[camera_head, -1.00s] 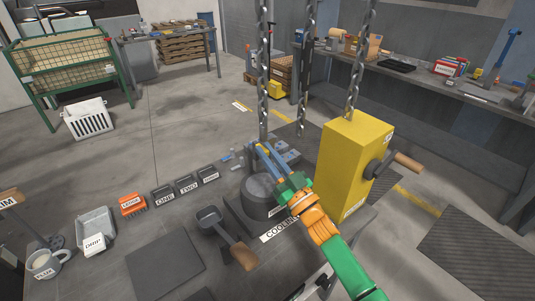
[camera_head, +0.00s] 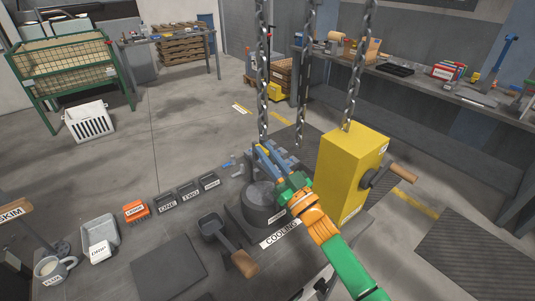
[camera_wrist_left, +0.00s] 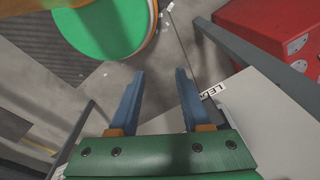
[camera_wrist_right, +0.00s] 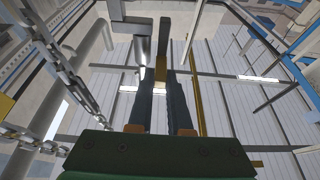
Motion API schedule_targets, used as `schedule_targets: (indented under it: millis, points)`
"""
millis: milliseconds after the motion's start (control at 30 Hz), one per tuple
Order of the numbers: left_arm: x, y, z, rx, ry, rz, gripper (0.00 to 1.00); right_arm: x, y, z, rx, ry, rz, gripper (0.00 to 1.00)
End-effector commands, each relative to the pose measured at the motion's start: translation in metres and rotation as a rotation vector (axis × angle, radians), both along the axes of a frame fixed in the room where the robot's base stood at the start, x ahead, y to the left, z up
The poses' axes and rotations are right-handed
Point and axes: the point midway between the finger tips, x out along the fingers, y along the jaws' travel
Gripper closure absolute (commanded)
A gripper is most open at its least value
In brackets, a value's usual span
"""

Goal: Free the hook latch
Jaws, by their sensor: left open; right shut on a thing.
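My right gripper (camera_head: 263,150) reaches up from the lower right in the head view, with its fingertips at the lower end of the left hanging chain (camera_head: 262,85). In the right wrist view its fingers (camera_wrist_right: 160,78) are shut on a small brass-yellow tab (camera_wrist_right: 160,66). A grey, bent metal piece (camera_wrist_right: 132,30), which looks like part of the hook, is beside the tab. I cannot make out the hook latch itself in the head view. My left gripper (camera_wrist_left: 158,90) is open and empty in the left wrist view and is outside the head view.
A dark round pot (camera_head: 262,205) stands below the right gripper, behind the COOLING label (camera_head: 281,234). A yellow box (camera_head: 345,175) with a wooden-handled crank (camera_head: 402,174) is close on the right. A ladle (camera_head: 225,237) lies left. A red box (camera_wrist_left: 270,30) is near my left gripper.

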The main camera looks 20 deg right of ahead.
Motion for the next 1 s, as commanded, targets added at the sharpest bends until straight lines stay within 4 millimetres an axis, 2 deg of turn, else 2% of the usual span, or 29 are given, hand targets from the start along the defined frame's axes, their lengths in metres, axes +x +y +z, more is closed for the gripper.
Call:
schedule_targets:
  millis: [67, 100, 200, 533, 800, 1000]
  points:
    - [0.0, 0.0, -0.001, 0.0, 0.0, 0.0, 0.53, 0.0, 0.0, 0.004, 0.004, -0.011, 0.001, 1.0]
    - [0.0, 0.0, -0.001, 0.0, 0.0, 0.0, 0.53, 0.0, 0.0, 0.004, 0.004, -0.011, 0.001, 0.8]
    - [0.0, 0.0, -0.001, 0.0, 0.0, 0.0, 0.53, 0.0, 0.0, 0.004, 0.003, -0.01, 0.001, 0.53]
    - [0.0, 0.0, -0.002, 0.0, 0.0, 0.0, 0.53, -0.003, -0.001, 0.0, 0.002, -0.008, 0.001, 0.53]
    - [0.0, 0.0, -0.018, 0.0, 0.0, 0.0, 0.53, -0.049, -0.018, -0.023, 0.002, -0.007, 0.002, 0.53]
    - [0.0, 0.0, -0.02, 0.0, 0.0, 0.0, 0.53, -0.062, -0.022, -0.025, 0.002, -0.009, 0.002, 0.53]
